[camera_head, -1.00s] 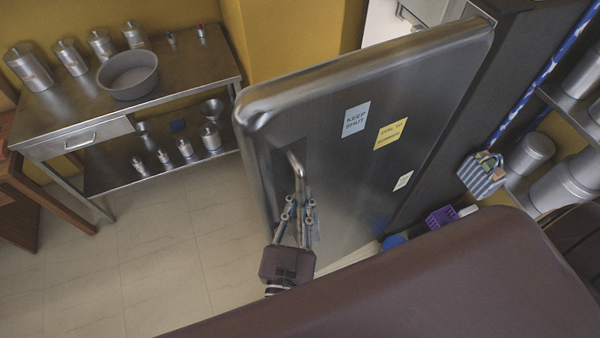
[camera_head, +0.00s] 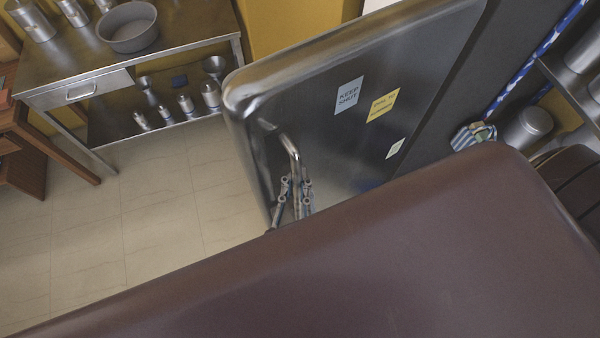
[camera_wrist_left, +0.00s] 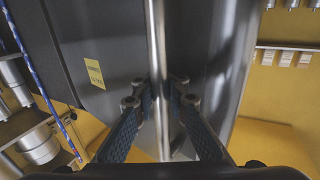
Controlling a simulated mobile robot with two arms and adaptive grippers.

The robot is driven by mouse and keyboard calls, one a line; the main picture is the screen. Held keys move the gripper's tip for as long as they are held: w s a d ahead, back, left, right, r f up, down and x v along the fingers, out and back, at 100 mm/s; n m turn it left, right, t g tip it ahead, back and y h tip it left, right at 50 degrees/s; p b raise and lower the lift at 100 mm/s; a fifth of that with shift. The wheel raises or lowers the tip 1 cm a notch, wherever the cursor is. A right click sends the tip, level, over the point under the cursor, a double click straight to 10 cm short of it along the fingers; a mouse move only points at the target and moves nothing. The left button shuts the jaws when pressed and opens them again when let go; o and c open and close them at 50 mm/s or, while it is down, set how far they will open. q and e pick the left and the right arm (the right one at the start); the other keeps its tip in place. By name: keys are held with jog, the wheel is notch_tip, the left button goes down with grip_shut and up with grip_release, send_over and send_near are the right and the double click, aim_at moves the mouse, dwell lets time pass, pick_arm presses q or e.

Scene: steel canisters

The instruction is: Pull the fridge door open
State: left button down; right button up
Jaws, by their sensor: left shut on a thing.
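The fridge door (camera_head: 330,130) is a large steel panel with a rounded top edge and paper notes on its front. It stands swung open, angled out from the dark fridge body (camera_head: 475,90). Its steel bar handle (camera_head: 290,145) is near the free edge; it also shows upright in the left wrist view (camera_wrist_left: 156,40). My left gripper (camera_head: 295,190) is shut on the handle's lower part, with the bar between the fingers in the left wrist view (camera_wrist_left: 160,98). In the head view, my brown body hides the wrist and the door's bottom. My right gripper is not in view.
A steel table (camera_head: 60,80) with a round pan (camera_head: 128,28) and several canisters stands at the left, beside a wooden piece of furniture (camera_head: 25,150). Tiled floor (camera_head: 130,225) lies clear between it and the door. Shelves with canisters (camera_head: 528,125) are at the right.

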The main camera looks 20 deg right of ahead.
pick_arm(q)
jog(key=c, duration=2.2)
grip_release()
jog(key=shift+a+f, duration=0.15)
jog(key=shift+a, duration=0.2)
jog(key=shift+o, duration=1.3)
jog(key=shift+a, duration=0.2)
jog(key=shift+o, duration=0.2)
jog(key=shift+s+a, duration=0.1)
jog(key=shift+a, duration=0.05)
jog(key=shift+d, duration=0.2)
jog(key=shift+s, duration=0.3)
jog(key=v, duration=1.1)
jog(key=shift+s+a, duration=0.2)
jog(key=shift+a, duration=0.1)
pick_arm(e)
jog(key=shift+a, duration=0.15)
